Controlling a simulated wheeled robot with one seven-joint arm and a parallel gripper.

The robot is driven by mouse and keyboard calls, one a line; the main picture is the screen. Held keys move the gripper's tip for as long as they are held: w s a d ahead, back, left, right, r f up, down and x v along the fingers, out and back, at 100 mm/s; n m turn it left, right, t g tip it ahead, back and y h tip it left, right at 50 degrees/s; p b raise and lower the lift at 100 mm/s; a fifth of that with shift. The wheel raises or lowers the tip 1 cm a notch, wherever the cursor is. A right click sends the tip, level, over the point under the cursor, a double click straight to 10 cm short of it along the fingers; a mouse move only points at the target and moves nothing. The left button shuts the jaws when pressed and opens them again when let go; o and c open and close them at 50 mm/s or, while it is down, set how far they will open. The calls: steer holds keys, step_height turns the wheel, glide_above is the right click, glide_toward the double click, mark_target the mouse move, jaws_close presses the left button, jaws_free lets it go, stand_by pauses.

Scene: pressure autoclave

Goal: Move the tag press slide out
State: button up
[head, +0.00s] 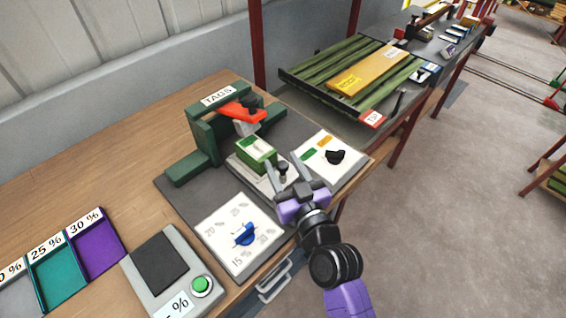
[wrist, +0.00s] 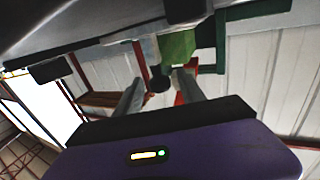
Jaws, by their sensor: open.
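The tag press (head: 205,135) is a green frame labelled TAGS with an orange-red lever (head: 238,110). Its slide (head: 244,170) is a pale plate carrying a green block (head: 258,152), with a dark round knob (head: 283,168) at the front end. My gripper (head: 282,164) is open at the front of the slide, with one finger on each side of the knob. In the wrist view the dark knob (wrist: 158,84) shows between the two grey fingers, with the green block (wrist: 177,47) beyond. I cannot tell whether the fingers touch the knob.
A dial panel with a blue knob (head: 244,234) lies left of my gripper, and a panel with a black knob (head: 335,157) lies right. A grey box with a green button (head: 200,286) and colored trays (head: 97,257) are at front left. A slatted rack (head: 310,73) stands behind.

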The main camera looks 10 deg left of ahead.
steer(key=shift+w+a, duration=0.1)
steer(key=shift+w, duration=0.05)
steer(key=shift+c, duration=0.5)
jaws_close()
stand_by(0.9)
